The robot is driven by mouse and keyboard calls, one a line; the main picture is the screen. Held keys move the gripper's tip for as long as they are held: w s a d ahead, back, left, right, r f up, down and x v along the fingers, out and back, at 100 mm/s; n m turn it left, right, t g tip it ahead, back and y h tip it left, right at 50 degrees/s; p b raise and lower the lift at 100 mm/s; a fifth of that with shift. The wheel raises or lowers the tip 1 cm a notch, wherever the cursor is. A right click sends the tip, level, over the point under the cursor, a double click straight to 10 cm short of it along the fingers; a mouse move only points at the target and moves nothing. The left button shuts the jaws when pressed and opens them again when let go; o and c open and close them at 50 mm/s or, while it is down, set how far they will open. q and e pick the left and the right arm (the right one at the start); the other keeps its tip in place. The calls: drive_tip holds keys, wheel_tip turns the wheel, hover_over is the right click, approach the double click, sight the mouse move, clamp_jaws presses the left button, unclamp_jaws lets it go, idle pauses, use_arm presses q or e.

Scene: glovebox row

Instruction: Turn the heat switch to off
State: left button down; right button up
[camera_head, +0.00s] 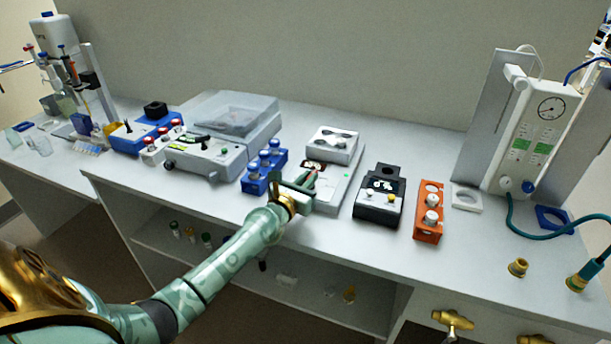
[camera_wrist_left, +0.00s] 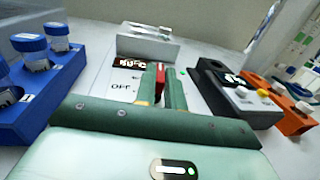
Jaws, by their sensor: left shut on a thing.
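The white device with the heat switch (camera_wrist_left: 161,67) stands mid-bench; its body (camera_head: 347,183) shows right of my gripper. In the left wrist view the switch is a red lever, and an "OFF" label (camera_wrist_left: 121,87) is on the panel left of it. My left gripper (camera_wrist_left: 163,85) is shut on the red lever, one green finger on each side. In the head view my left gripper (camera_head: 311,180) reaches over the front of the device and hides part of its panel. The lower part of the lever is hidden by the fingers. My right gripper is not in view.
A blue rack with blue-capped vials (camera_head: 262,170) stands close left of my gripper. A black device with a display (camera_head: 379,211) and an orange rack (camera_head: 428,226) stand to the right. A grey lidded machine (camera_head: 228,140) is further left. The bench front edge is clear.

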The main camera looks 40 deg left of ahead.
use_arm(q)
drive_tip(key=n+y, duration=0.1)
drive_tip(key=y, duration=0.1)
drive_tip(key=n+y, duration=0.1)
drive_tip(key=y, duration=0.1)
drive_tip(key=shift+w+d+n+g, duration=0.1)
drive_tip(key=shift+d+n+g, duration=0.2)
drive_tip(key=shift+d+g, duration=0.1)
drive_tip(key=n+y, duration=0.1)
drive_tip(key=n+g+y+b, duration=0.1)
drive_tip(key=y, duration=0.1)
drive_tip(key=shift+w+d+f+n+g, duration=0.1)
drive_tip(key=shift+f+n+g, duration=0.05)
drive_tip(key=shift+n+g, duration=0.15)
drive_tip(key=shift+n+g+y, duration=0.4)
drive_tip(key=shift+y, duration=0.5)
drive_tip(key=shift+b, duration=0.3)
drive_tip(key=c, duration=1.5)
unclamp_jaws()
drive_tip(key=shift+d, duration=0.15)
